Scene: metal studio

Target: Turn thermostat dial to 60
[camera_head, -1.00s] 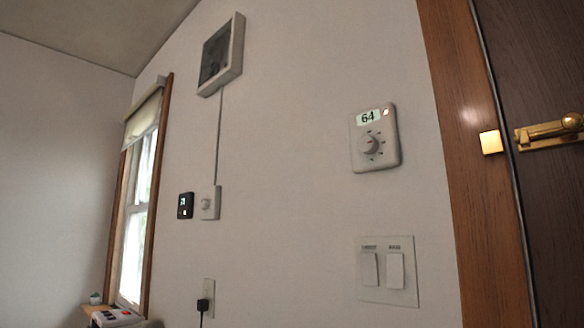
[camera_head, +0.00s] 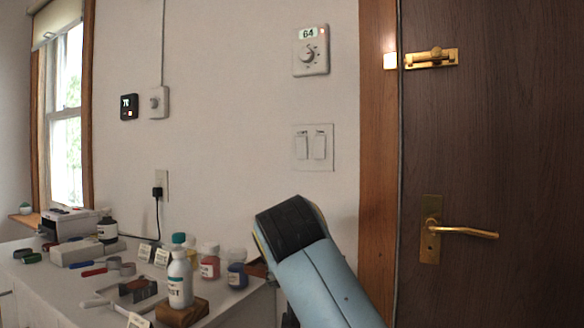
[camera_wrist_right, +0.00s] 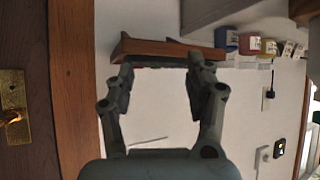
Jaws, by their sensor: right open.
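The white thermostat (camera_head: 311,62) is on the wall at the upper middle of the head view, left of the door frame. Its display (camera_head: 308,34) reads 64, with a small red light beside it. Its round dial (camera_head: 307,55) is below the display, with marks around it. My right gripper (camera_wrist_right: 162,66) is open and appears empty in the right wrist view, well apart from the thermostat. In the head view only a blue-grey part of my arm shows, low in the middle. My left gripper is not in view.
A wooden piece (camera_wrist_right: 165,49) lies just beyond the right fingertips. Below the thermostat is a double switch plate (camera_head: 313,147). A black display unit (camera_head: 129,107) and white knob box (camera_head: 158,102) are further left. A cluttered table (camera_head: 50,290) stands lower left; the door (camera_head: 500,140) is right.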

